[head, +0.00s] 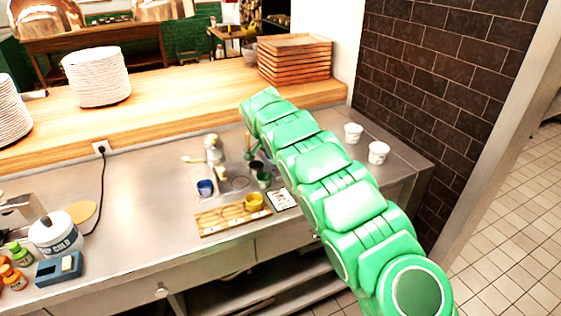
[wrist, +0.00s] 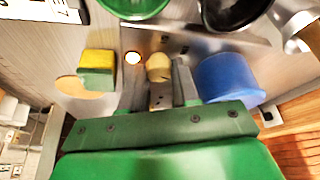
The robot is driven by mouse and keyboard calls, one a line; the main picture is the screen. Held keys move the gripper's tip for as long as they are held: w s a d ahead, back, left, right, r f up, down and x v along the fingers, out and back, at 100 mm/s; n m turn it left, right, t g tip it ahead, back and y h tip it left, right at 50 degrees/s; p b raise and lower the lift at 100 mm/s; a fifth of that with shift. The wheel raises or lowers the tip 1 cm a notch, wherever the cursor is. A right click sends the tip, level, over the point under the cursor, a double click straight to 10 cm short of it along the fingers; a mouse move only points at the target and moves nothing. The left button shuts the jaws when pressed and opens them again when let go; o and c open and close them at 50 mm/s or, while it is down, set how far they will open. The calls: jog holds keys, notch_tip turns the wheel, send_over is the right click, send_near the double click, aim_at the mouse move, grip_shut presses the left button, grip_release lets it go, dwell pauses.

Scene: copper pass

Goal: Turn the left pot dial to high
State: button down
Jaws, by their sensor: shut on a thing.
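In the wrist view my gripper (wrist: 158,84) has its two grey fingers on either side of a small tan-yellow knob (wrist: 158,67), shut on it. The knob looks like a pot dial in front of a metal panel; its setting cannot be read. A green round vessel (wrist: 135,6) and a dark one (wrist: 232,10) are at the top edge, cut off. In the head view the green vessel (head: 263,180) and dark vessel (head: 256,166) stand on the steel counter. My gripper is mostly hidden there behind my green arm.
A blue cup (wrist: 230,80) is close to the right finger in the wrist view, and a yellow-green block (wrist: 97,63) is to the left. In the head view a wooden rack (head: 222,220) and a white card (head: 282,200) lie nearby.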

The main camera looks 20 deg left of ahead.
aim_at(273, 172)
jog(key=shift+s+a+m, duration=0.1)
jog(key=shift+a+m, duration=0.2)
dwell(0.4)
jog(key=c, duration=0.8)
grip_release()
jog(key=shift+c, duration=0.2)
jog(key=shift+d, duration=0.15)
jog(key=v, duration=0.7)
jog(key=shift+r, duration=0.35)
